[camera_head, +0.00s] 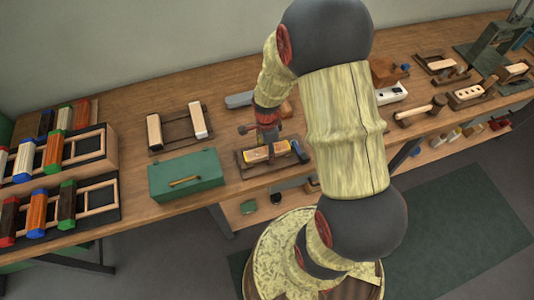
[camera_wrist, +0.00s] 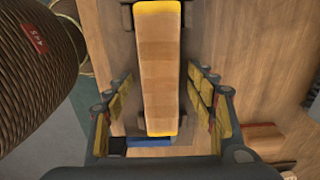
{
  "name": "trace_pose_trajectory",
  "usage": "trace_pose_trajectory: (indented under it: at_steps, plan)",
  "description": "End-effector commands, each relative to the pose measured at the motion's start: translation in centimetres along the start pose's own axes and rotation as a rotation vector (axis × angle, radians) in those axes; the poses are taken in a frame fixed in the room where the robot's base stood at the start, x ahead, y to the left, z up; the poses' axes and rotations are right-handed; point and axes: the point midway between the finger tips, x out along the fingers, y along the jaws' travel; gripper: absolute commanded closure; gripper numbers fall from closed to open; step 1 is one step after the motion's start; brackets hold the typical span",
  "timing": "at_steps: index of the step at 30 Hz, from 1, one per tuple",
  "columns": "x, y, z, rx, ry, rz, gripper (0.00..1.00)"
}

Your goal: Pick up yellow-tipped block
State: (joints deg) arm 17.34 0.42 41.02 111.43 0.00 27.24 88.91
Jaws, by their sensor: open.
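The yellow-tipped block (camera_wrist: 157,70) is a long pale wooden bar with yellow at both ends. In the wrist view it lies lengthwise between the two fingers of my gripper (camera_wrist: 158,112), which are open, with gaps on both sides. In the head view the block (camera_head: 258,155) lies in a small dark wooden holder (camera_head: 247,165) on the bench, and my gripper (camera_head: 272,150) is over it. My arm hides part of the holder's surroundings. I cannot tell the exact height of the fingers over the bench.
A green box (camera_head: 187,179) with a handle stands just left of the holder. A rack with two pale bars (camera_head: 175,128) is behind it. Tiered racks of color-tipped blocks (camera_head: 60,190) fill the left end.

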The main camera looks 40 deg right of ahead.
Motion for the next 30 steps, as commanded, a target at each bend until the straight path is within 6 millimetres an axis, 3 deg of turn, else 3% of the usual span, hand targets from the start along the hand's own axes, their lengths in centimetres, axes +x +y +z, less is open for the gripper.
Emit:
trace_pose_trajectory:
  at_steps: [6,30]
  plan:
    - [-0.06,-0.09,-0.01,0.0,0.0,-0.002,0.45]
    - [-0.07,-0.08,-0.02,0.0,0.0,-0.002,0.91]
